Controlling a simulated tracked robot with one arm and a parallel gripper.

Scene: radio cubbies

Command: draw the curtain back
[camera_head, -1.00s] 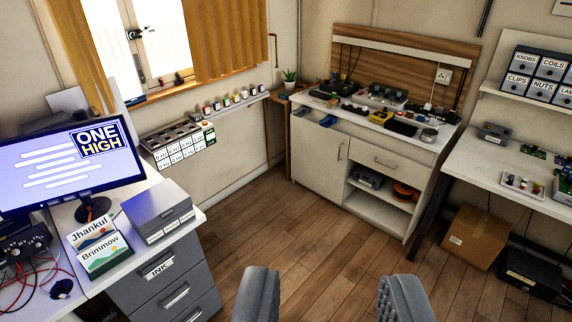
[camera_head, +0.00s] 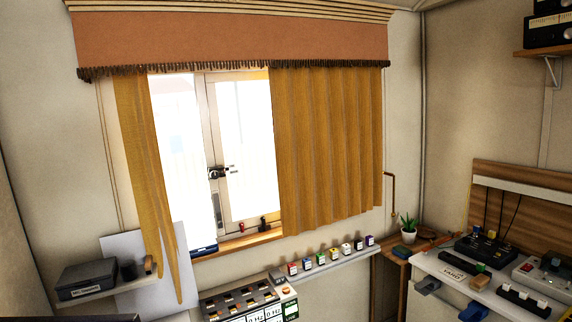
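A mustard-yellow curtain hangs at the window in two parts. The wide right panel (camera_head: 328,145) covers the right part of the window and hangs in folds. The narrow left panel (camera_head: 148,180) hangs bunched at the left side, its lower end tapering down past the sill. Between them the bright window (camera_head: 215,150) shows its frame and a dark latch. An orange-brown pelmet (camera_head: 230,42) with a dark fringe hides the curtain tops. My gripper is not in view now.
Below the window a narrow shelf (camera_head: 340,261) holds several small labelled jars. A grey box (camera_head: 87,279) sits on a small shelf at lower left. A potted plant (camera_head: 408,228) stands at the right corner, near a cabinet top (camera_head: 450,280) crowded with devices.

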